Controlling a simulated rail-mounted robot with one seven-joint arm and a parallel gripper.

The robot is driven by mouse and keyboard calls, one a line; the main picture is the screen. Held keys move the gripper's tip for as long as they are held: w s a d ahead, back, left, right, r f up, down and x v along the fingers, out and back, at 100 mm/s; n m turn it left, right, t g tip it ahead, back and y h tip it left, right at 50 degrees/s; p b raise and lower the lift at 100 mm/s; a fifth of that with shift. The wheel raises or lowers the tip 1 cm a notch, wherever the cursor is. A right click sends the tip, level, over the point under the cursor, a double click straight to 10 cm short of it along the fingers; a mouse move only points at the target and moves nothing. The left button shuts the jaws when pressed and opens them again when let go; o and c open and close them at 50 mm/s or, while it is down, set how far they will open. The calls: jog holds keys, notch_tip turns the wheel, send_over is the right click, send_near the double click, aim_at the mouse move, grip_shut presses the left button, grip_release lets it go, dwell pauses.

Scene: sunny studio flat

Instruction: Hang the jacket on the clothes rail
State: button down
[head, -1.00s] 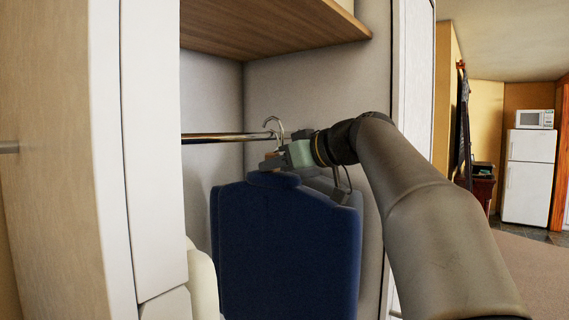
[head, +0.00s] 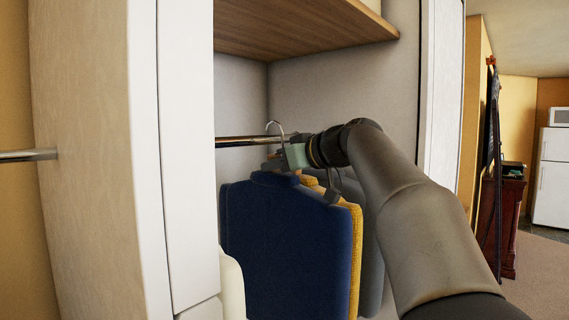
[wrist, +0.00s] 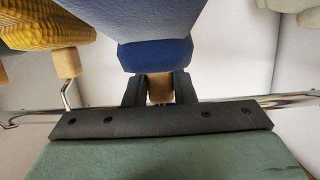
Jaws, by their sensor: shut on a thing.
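The dark blue jacket (head: 275,240) hangs from a hanger held by my gripper (head: 286,160), inside the open wardrobe. In the wrist view the gripper (wrist: 159,88) is shut on the hanger's wooden neck (wrist: 160,90), above the jacket's blue collar (wrist: 155,52). The hanger's metal hook (head: 273,126) curves up at the level of the clothes rail (head: 238,142). I cannot tell whether the hook bears on the rail. The rail (wrist: 295,100) also crosses behind the gripper in the wrist view.
A yellow garment (head: 354,245) and a grey one (head: 372,265) hang just right of the jacket. A pale garment (head: 231,285) is at the lower left. A wooden shelf (head: 300,28) is above. The wardrobe's white front panel (head: 185,150) stands at the left.

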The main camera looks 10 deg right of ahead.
aim_at(266, 175)
jog(key=shift+w+a+r+p, duration=0.1)
jog(key=shift+w+a+p, duration=0.15)
jog(key=shift+w+a, duration=0.4)
jog(key=shift+w+a+p, duration=0.25)
jog(key=shift+w+a, duration=0.15)
jog(key=shift+w, duration=0.3)
jog(key=shift+f+b, duration=0.2)
jog(key=shift+b, duration=0.3)
dwell(0.8)
jog(key=shift+f+b, duration=0.7)
jog(key=shift+b, duration=0.05)
jog(key=shift+f+b, duration=0.5)
jog(key=shift+b, duration=0.1)
dwell(0.4)
jog(key=c, duration=1.1)
grip_release()
jog(key=shift+f, duration=0.1)
